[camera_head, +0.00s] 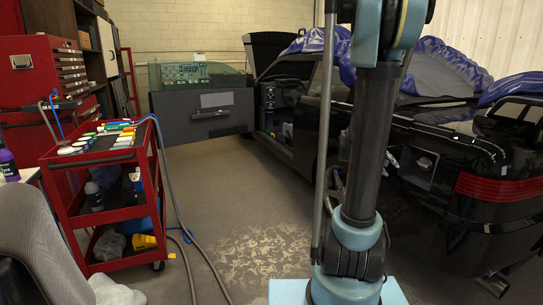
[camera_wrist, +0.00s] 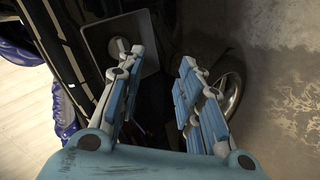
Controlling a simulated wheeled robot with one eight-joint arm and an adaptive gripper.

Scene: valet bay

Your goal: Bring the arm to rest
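My gripper (camera_wrist: 157,62) shows in the wrist view with its two blue-padded fingers apart. The gap between them is dark and I see nothing held. In the wrist view the car's dark bodywork lies beyond the fingers, with a grey-edged square recess (camera_wrist: 150,58) partly behind the left finger. I cannot tell how far the fingers are from the car.
A red tool cart (camera_head: 110,158) with bottles and tubes stands left, a hose beside it on the floor. A red tool chest (camera_head: 35,65) and grey chair (camera_head: 35,240) are farther left. The car's door (camera_head: 205,112) stands open.

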